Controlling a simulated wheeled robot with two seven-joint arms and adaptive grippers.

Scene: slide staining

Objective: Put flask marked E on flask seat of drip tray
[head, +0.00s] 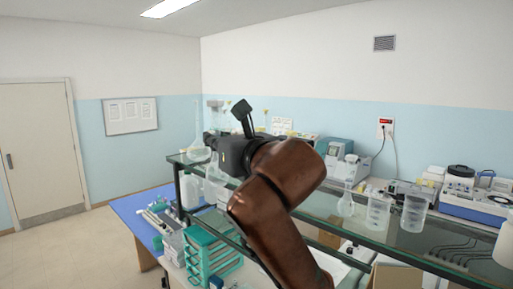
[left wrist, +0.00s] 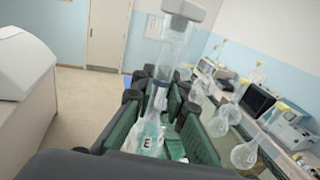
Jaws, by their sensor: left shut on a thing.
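The flask marked E (left wrist: 150,138) shows in the left wrist view, clear glass with a dark E label and a blue band at its neck. It sits between the fingers of my left gripper (left wrist: 160,112), which is shut on it. In the head view my left gripper (head: 209,142) is at the left end of the glass shelf, with a clear long-necked flask (head: 197,152) at its fingertips. I cannot pick out the drip tray or its flask seat with certainty. My right gripper is not in view.
The glass shelf (head: 440,248) carries beakers (head: 414,212) and another flask (head: 346,205) to the right of my arm. A green rack (head: 208,255) is below the shelf.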

